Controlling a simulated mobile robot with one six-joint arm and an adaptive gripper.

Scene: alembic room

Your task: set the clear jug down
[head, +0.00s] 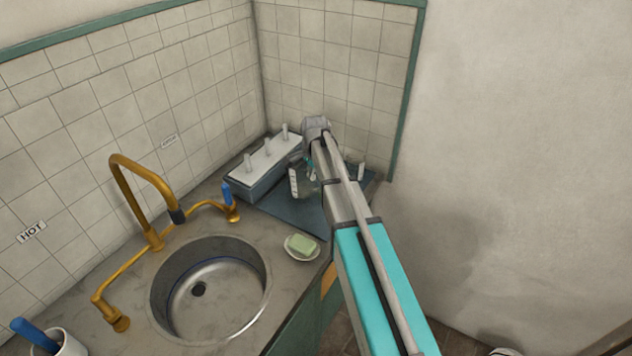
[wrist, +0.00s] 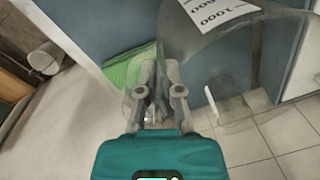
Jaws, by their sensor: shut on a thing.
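The clear jug (wrist: 235,60) fills the upper right of the wrist view, see-through, with a white printed volume label. My gripper (wrist: 158,78) is shut on the jug's transparent edge or handle; I cannot tell which part. In the head view the jug (head: 294,183) shows only in part, its label beside my arm, over the dark blue mat (head: 289,206) in the back corner of the counter. My gripper (head: 309,168) is mostly hidden there by my arm. I cannot tell whether the jug's base touches the mat.
A white-topped rack with upright pegs (head: 266,161) stands close left of the jug. A soap dish with green soap (head: 301,245) sits in front of the mat. The round sink (head: 210,290) and brass tap (head: 146,170) are to the left. Tiled walls close the corner.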

